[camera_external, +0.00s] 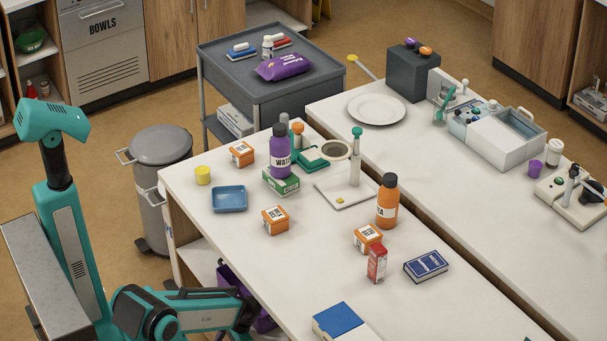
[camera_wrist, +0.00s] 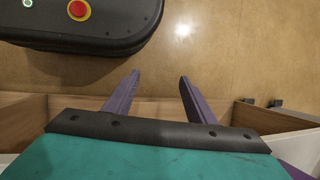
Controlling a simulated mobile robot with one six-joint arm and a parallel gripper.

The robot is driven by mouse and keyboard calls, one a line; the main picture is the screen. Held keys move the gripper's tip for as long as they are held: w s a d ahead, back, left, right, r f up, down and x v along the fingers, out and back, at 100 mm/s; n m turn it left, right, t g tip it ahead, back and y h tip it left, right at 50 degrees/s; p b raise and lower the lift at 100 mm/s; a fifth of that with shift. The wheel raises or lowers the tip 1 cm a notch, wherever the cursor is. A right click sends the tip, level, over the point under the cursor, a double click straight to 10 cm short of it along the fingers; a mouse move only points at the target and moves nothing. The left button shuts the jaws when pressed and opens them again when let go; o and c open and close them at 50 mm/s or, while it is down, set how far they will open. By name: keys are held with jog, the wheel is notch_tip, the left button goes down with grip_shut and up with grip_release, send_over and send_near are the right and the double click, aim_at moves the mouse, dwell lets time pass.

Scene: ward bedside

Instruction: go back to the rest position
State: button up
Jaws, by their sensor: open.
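My gripper (camera_wrist: 160,78) shows in the wrist view with its two purple fingers spread apart. It is open, and only bare floor shows between the fingers. A black rounded body with a red button (camera_wrist: 79,10), part of my own base, lies beyond the fingertips at the upper left. In the external view my teal arm (camera_external: 205,312) is at the lower left, beside the near end of the white table (camera_external: 300,265). The fingers cannot be made out clearly there.
The table carries an orange bottle (camera_external: 388,203), a purple bottle (camera_external: 280,158), a blue tray (camera_external: 229,199) and several small boxes. A grey bin (camera_external: 162,180) stands at its left end. A grey trolley (camera_external: 225,75) stands behind. Wooden panels (camera_wrist: 285,117) flank my gripper in the wrist view.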

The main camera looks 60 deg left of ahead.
jog(key=s+d+f+h, duration=0.1)
jog(key=s+d, duration=0.1)
jog(key=d, duration=0.8)
jog(key=s+d+f+g+h+p, duration=0.1)
jog(key=s+d, duration=0.1)
jog(key=d, duration=0.8)
jog(key=shift+s+d+f+h, duration=0.15)
jog(key=shift+f+h, duration=0.2)
jog(key=shift+h, duration=0.05)
dwell(5.6)
